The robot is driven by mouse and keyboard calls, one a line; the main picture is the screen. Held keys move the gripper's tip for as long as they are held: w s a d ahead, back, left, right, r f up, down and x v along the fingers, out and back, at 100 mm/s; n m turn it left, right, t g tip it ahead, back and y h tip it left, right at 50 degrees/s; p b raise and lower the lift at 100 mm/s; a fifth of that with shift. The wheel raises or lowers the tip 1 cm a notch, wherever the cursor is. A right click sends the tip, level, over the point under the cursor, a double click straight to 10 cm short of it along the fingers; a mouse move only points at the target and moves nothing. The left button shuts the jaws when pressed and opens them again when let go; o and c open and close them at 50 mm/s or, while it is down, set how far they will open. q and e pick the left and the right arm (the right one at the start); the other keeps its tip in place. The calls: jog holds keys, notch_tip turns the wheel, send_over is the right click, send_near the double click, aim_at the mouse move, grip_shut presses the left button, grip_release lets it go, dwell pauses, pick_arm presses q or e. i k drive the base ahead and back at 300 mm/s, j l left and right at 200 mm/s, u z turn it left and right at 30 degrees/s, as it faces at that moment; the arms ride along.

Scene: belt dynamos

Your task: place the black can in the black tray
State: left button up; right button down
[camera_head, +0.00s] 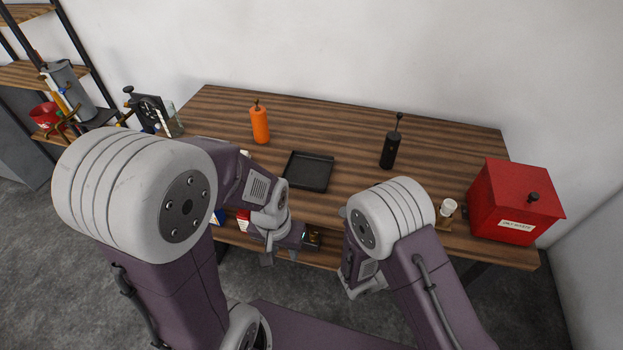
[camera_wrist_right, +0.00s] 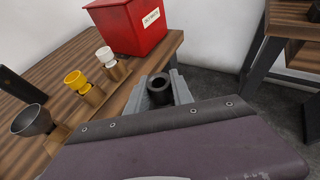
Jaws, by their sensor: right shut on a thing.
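A black can (camera_head: 390,149) with a thin spout stands upright on the table, right of the black tray (camera_head: 308,171). The tray is flat, low-walled and empty. My right gripper (camera_wrist_right: 160,90) is shut on a black hollow cylinder (camera_wrist_right: 159,92), open at the top, beyond the table's front edge in the wrist view. In the head view my right arm hides this gripper and its load. My left gripper (camera_head: 280,254) points down near the table's front edge, its fingers apart with nothing seen between them.
An orange can (camera_head: 260,125) stands behind the tray. A red labelled box (camera_head: 515,202) is at the right end. A wooden rack along the front edge holds a black cup (camera_wrist_right: 32,121), a yellow cup (camera_wrist_right: 75,80) and a white cup (camera_wrist_right: 105,55). The table between tray and black can is clear.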

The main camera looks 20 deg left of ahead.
aim_at(309, 173)
jog(key=l+u, duration=0.45)
jog(key=k+l+u, duration=0.1)
jog(key=l+u, duration=0.15)
jog(key=u, duration=0.15)
jog(key=k+l+u, duration=0.15)
jog(key=l+u, duration=0.3)
jog(key=j, duration=0.1)
